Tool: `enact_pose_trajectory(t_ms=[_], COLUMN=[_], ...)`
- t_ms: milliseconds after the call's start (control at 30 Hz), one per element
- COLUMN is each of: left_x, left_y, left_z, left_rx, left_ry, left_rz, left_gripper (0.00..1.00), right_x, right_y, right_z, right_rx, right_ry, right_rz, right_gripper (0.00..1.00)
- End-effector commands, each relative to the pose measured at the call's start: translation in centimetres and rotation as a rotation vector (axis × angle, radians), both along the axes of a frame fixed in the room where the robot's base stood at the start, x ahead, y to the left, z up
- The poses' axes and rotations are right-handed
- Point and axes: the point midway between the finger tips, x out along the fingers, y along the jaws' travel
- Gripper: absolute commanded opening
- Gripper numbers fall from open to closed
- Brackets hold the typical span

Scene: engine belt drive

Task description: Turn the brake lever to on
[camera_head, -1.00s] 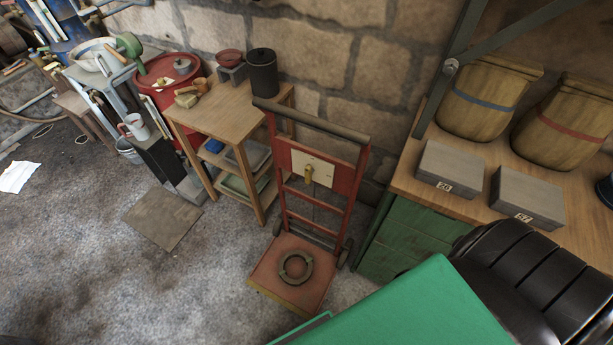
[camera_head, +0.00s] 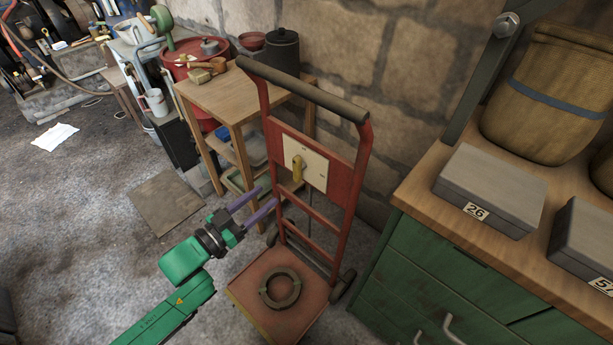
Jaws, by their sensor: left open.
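The brake lever (camera_head: 298,168) is a small yellow handle on a pale plate (camera_head: 315,172). The plate is fixed to the red hand truck (camera_head: 352,190), which stands upright. The lever hangs roughly downward from its pivot; the plate's markings are too small to read. My left gripper (camera_head: 268,203) has purple fingers and comes in from the lower left. Its fingers are spread and empty, beside the truck's left upright, below and left of the lever and apart from it. My right gripper is not in view.
A dark ring (camera_head: 280,289) lies on the truck's base plate (camera_head: 250,292). A wooden table (camera_head: 215,100) stands behind left. A green cabinet (camera_head: 440,270) with grey boxes (camera_head: 490,188) stands at right. The floor at left is mostly clear.

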Motion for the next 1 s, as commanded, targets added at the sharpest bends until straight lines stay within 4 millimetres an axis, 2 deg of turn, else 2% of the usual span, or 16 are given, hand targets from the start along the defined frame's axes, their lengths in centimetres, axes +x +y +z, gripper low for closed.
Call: enact_pose_trajectory(t_ms=[133, 400, 533, 767, 800, 933, 1000], left_x=[2.9, 7.5, 8.4, 8.6, 8.6, 8.6, 8.5], left_y=[-2.9, -7.4, -8.4, -8.5, -8.5, -8.5, -8.5], left_z=[0.2, 0.1, 0.1, 0.0, 0.0, 0.0, 0.0], left_rx=[-0.001, 0.001, 0.003, 0.003, 0.003, 0.003, 0.003], left_ry=[-0.006, -0.002, -0.001, 0.0, 0.0, 0.0, 0.0], left_rz=[0.0, 0.002, 0.002, 0.002, 0.002, 0.002, 0.002], left_gripper=[0.55, 0.55, 0.55, 0.55, 0.51, 0.01, 0.0], right_x=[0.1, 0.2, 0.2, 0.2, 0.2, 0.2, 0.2], right_y=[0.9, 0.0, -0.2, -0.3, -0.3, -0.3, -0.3], right_z=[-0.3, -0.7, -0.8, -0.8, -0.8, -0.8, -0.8], right_rx=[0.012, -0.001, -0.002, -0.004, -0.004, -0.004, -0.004], right_ry=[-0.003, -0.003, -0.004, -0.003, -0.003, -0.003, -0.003], right_rz=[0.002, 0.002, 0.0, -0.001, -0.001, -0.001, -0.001], right_gripper=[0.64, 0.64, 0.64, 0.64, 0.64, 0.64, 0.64])
